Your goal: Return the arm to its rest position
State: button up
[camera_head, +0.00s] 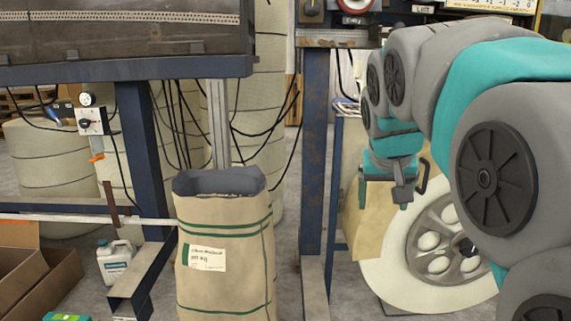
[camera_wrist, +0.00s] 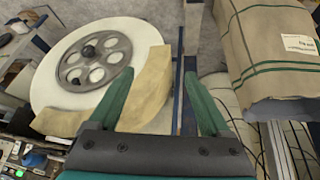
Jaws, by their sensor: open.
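My gripper (camera_head: 402,195) hangs at the end of my grey and teal arm on the right of the head view, pointing down. In the wrist view my gripper (camera_wrist: 160,95) shows two green fingers spread apart with nothing between them. It is open and empty. In the head view it is in front of a tan piece of material and above the left part of a large white roll (camera_head: 395,250) with a grey spoked hub. The roll also shows at the upper left of the wrist view (camera_wrist: 50,85).
A tall paper sack (camera_head: 222,285) with green bands stands left of centre. Blue steel posts (camera_head: 314,150) stand between the sack and my arm. A machine frame (camera_head: 120,68) with hanging cables is at the upper left. A white jug (camera_head: 115,262) and a cardboard box (camera_head: 45,285) are lower left.

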jog(key=s+a+f+g+p, duration=0.1)
jog(key=s+f+g, duration=0.1)
jog(key=s+f, duration=0.5)
jog(key=s+a+f+n+g+y+p, duration=0.1)
jog(key=s+f+g, duration=0.2)
jog(key=s+f, duration=0.4)
jog(key=s+a+f+n+g+y, duration=0.1)
jog(key=s+f, duration=0.7)
jog(key=s, duration=0.9)
jog(key=shift+a+g+p, duration=0.15)
jog(key=shift+g+p, duration=0.25)
jog(key=shift+g, duration=0.3)
